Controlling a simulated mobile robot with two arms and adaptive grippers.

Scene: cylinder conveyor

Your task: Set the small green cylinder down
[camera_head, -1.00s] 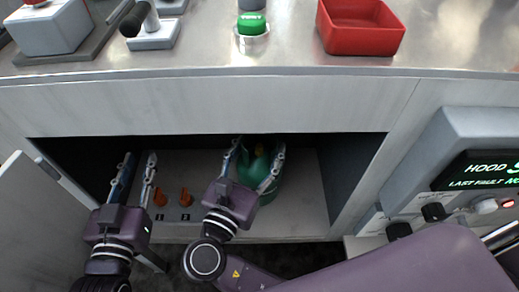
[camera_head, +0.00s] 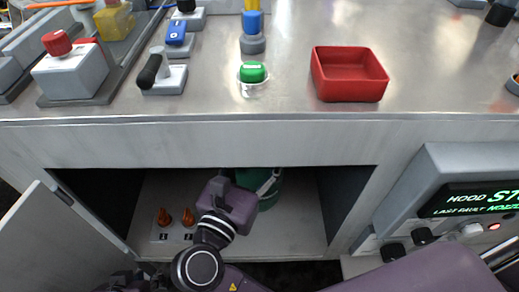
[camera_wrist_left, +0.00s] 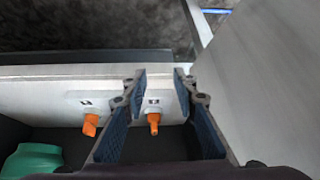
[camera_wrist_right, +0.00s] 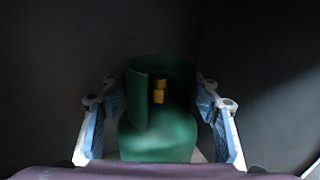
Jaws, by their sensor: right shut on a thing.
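The small green cylinder (camera_head: 268,196) is inside the open cabinet, right of the orange knobs. It looks upright, but I cannot tell whether its base touches the cabinet floor. My right gripper (camera_head: 255,180) is at the cylinder, its body hiding part of it. The right wrist view shows the cylinder (camera_wrist_right: 160,138) with its collar and yellow valve between the fingers of my right gripper (camera_wrist_right: 160,90). My left gripper (camera_wrist_left: 160,85) is open and empty, facing the knobs; its fingers do not show in the head view. A green part of the cylinder (camera_wrist_left: 32,160) shows in the left wrist view.
An open door (camera_head: 70,235) is at left. A control panel (camera_head: 470,190) is at right. The counter above carries a red tray (camera_head: 350,95), a green button (camera_head: 253,72) and a lever (camera_head: 158,70).

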